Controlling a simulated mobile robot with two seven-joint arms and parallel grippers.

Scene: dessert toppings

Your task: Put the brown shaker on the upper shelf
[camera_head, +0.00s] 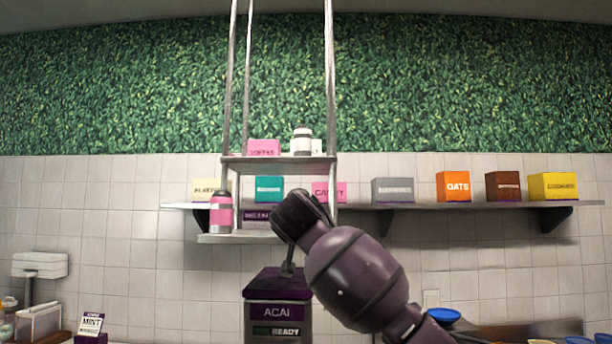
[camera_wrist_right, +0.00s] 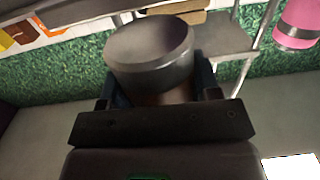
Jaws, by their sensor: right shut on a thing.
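The brown shaker shows in the right wrist view as a wide grey cap (camera_wrist_right: 150,58) with a strip of brown body (camera_wrist_right: 165,98) below it. My right gripper (camera_wrist_right: 160,100) is shut on it, one finger at each side. In the head view my right gripper (camera_head: 296,215) is in front of the hanging rack, its arm coming from the lower right; the shaker is hidden there. The rack's upper shelf (camera_head: 236,161) holds a pink box (camera_head: 264,147) and a white shaker (camera_head: 302,141). My left gripper is not in view.
A pink shaker (camera_head: 221,212) and a purple box (camera_head: 256,215) stand on the rack's lower shelf (camera_head: 225,238). Metal posts (camera_head: 330,80) flank the rack. A long wall shelf (camera_head: 430,206) behind carries several boxes. An acai machine (camera_head: 277,295) stands below.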

